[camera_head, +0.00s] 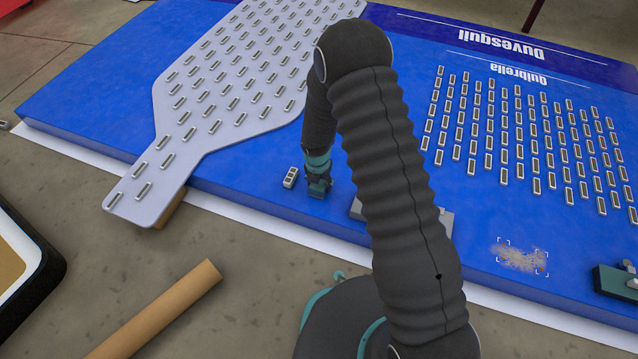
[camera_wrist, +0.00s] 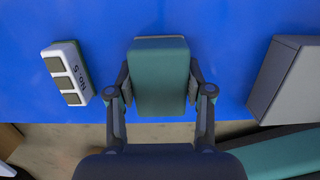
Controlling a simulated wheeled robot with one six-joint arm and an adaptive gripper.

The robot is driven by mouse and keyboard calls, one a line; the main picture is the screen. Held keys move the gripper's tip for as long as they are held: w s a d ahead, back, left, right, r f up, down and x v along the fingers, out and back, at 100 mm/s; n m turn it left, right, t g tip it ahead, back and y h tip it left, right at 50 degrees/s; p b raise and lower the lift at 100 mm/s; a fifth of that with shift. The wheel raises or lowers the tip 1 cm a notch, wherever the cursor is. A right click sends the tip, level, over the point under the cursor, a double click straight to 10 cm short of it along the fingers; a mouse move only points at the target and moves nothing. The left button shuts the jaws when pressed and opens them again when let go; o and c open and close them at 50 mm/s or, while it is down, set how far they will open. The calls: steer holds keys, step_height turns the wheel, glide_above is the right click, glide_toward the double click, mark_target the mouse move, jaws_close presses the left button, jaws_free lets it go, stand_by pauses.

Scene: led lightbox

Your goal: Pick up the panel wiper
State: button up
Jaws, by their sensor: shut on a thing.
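I cannot tell whether the wiper still touches the panel.
A grey block (camera_wrist: 287,80) stands close on the right. A teal and grey device (camera_head: 615,283) is at the far right. A dusty patch (camera_head: 521,258) marks the blue panel (camera_head: 478,228).

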steer(key=shift+r, duration=0.5)
steer(key=r, duration=0.1)
steer(key=r+p, duration=0.1)
steer(key=r, duration=0.2)
steer(key=shift+w+d, duration=0.25)
steer(key=shift+d, duration=0.15)
steer(key=w+d+r+p, duration=0.2)
steer(key=w+d+r, duration=0.2)
steer(key=d, duration=0.6)
step_height(320, 180, up, 2)
steer(key=shift+w, duration=0.1)
